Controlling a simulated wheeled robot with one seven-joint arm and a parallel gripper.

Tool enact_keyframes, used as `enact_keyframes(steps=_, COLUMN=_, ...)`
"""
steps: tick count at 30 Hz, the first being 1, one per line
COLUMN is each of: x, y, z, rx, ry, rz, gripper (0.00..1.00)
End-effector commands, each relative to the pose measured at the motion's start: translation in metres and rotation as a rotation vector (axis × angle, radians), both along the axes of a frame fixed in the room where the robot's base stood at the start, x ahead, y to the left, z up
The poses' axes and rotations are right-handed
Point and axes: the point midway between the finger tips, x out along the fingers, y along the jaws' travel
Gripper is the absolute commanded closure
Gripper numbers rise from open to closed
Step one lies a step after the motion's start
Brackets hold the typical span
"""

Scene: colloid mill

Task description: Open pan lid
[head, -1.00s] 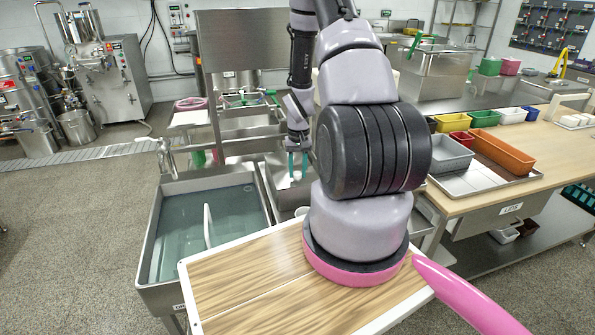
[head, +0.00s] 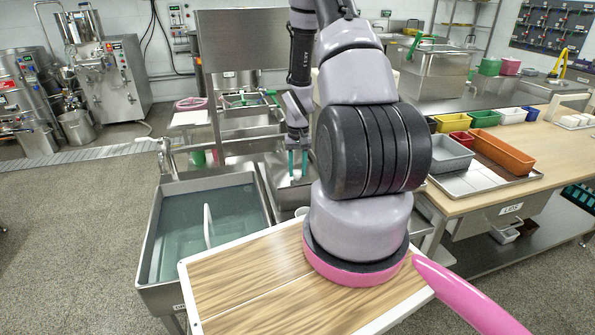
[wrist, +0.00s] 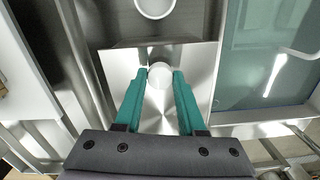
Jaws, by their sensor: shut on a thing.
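My gripper (wrist: 160,75) has teal fingers on both sides of a pale round knob (wrist: 160,72) and is shut on it. The knob stands over a shiny square metal pan lid (wrist: 203,75). Whether the lid is lifted off its pan cannot be told. In the head view my gripper (head: 297,163) points down behind my arm, beside the right side of the sink. The lid under it is small there and partly hidden by my arm.
A water-filled sink (head: 160,250) with a white upright piece in it stands to the left. A white round cup (wrist: 155,8) is close to the lid. A wooden board (head: 240,285) lies in front. Coloured bins, including an orange one (head: 503,151), stand on the right bench.

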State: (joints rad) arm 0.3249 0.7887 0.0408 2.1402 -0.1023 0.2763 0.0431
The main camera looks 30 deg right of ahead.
Motion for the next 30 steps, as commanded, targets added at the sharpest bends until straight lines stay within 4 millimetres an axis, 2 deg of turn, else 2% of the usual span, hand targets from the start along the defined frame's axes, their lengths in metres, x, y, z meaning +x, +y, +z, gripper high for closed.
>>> enact_keyframes(steps=11, x=0.019, y=-0.004, z=0.046, rx=0.045, ry=0.207, rz=0.0, gripper=1.0)
enact_keyframes(steps=21, x=0.054, y=-0.013, z=0.098, rx=0.105, ry=0.49, rz=0.002, gripper=1.0)
enact_keyframes(steps=30, x=0.095, y=-0.021, z=0.137, rx=0.104, ry=0.478, rz=0.002, gripper=1.0)
